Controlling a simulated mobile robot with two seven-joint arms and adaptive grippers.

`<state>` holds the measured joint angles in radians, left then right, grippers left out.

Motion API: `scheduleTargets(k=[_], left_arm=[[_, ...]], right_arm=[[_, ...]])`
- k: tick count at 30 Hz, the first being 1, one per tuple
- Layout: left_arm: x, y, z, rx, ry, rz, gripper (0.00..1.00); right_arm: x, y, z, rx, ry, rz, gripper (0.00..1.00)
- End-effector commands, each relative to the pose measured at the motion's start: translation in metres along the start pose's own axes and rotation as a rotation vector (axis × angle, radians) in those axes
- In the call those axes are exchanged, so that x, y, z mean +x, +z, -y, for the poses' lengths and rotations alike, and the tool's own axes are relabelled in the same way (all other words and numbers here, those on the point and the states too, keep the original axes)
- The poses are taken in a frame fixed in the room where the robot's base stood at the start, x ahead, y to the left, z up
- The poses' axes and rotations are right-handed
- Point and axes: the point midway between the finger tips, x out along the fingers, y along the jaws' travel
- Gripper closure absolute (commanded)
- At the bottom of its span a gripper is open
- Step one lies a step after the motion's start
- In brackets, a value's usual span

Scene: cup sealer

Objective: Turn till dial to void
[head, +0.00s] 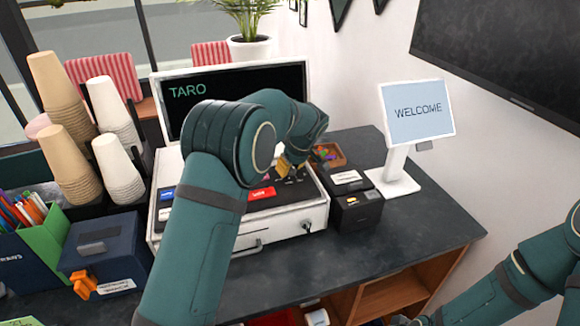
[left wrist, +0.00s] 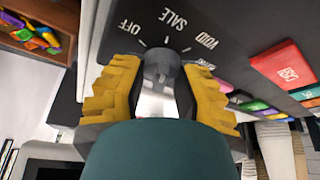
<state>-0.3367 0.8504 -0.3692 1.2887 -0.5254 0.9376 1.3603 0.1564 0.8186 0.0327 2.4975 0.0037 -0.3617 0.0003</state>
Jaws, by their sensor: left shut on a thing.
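The till (head: 240,225) is a white register with a dark key panel and a screen reading TARO. In the left wrist view its dial (left wrist: 160,62) is a grey round knob on the dark panel, with OFF, SALE and VOID printed around it. Which mark the knob points to is hard to make out. My left gripper (left wrist: 158,88), with yellow-padded fingers, is shut on the dial, one finger on each side. In the head view this gripper (head: 290,170) is at the right of the key panel, and my arm hides the dial. My right arm enters at lower right; its gripper is out of frame.
A small black box (head: 355,208) and a tray of colourful items (head: 327,155) are right of the till. A WELCOME display (head: 418,112) stands beyond. Stacked cups (head: 118,170) and a blue box (head: 103,252) stand left. The counter's right end (head: 430,230) is clear.

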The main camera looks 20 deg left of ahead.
Motion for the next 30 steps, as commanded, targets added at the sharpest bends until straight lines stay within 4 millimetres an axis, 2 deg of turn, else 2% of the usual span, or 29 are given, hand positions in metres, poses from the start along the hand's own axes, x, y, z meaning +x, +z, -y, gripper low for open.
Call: scheduleTargets(k=[11, 21, 30], left_arm=[[0.003, 0.001, 0.001, 0.092, 0.037, 0.000, 1.00], [0.003, 0.001, 0.001, 0.342, 0.140, 0.002, 1.00], [0.003, 0.000, 0.002, 0.556, 0.228, 0.003, 1.00]], right_arm=[[0.011, 0.001, -0.004, 0.000, 0.002, 0.000, 0.53], [0.030, 0.003, -0.010, 0.000, 0.005, 0.000, 0.53], [0.036, 0.004, -0.012, 0.000, 0.007, 0.000, 0.53]])
